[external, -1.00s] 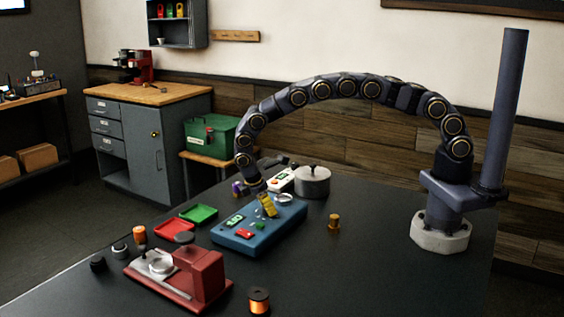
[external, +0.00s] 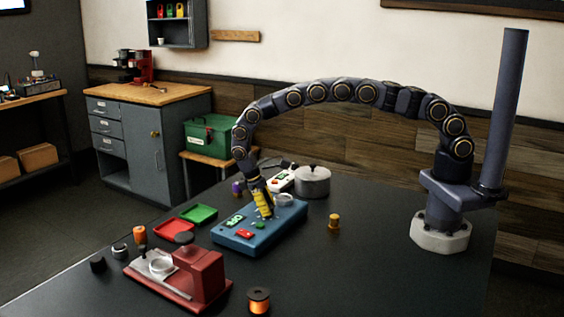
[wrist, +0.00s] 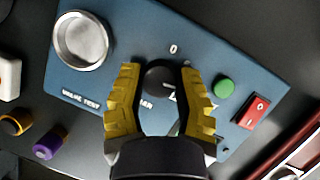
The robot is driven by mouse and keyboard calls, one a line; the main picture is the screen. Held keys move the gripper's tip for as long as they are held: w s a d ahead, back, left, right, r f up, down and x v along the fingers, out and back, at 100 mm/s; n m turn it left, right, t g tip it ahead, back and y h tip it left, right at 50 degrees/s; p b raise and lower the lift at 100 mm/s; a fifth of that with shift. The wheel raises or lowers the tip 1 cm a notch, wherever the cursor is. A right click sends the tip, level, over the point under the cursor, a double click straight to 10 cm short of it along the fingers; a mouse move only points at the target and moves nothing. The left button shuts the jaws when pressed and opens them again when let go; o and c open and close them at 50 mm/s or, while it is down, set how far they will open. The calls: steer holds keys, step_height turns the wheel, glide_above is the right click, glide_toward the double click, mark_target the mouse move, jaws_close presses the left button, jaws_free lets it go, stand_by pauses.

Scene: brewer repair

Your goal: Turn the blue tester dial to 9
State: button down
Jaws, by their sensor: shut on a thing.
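The blue tester (external: 260,232) lies flat on the dark table; its panel (wrist: 110,82) fills much of the wrist view. Its round black dial (wrist: 157,80) sits between the yellow fingers of my gripper (wrist: 161,73). The fingers are shut on the dial, one on each side. A white "0" (wrist: 173,48) is printed just above the dial. A short white mark shows at the dial's lower right; I cannot tell exactly what it points to. Other scale figures are hidden by the fingers. In the external view my gripper (external: 263,203) reaches down onto the tester and hides the dial.
The tester also carries a metal ring cup (wrist: 82,40), a green button (wrist: 223,88) and a red switch (wrist: 251,112). A red brewer (external: 200,275), red and green trays (external: 199,213) and a lidded pot (external: 312,183) stand nearby. The table's right front is clear.

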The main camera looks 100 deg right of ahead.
steer(key=shift+a+f, duration=0.1)
steer(key=c, duration=0.6)
jaws_free()
steer(key=v, duration=0.6)
steer(key=shift+v, duration=0.8)
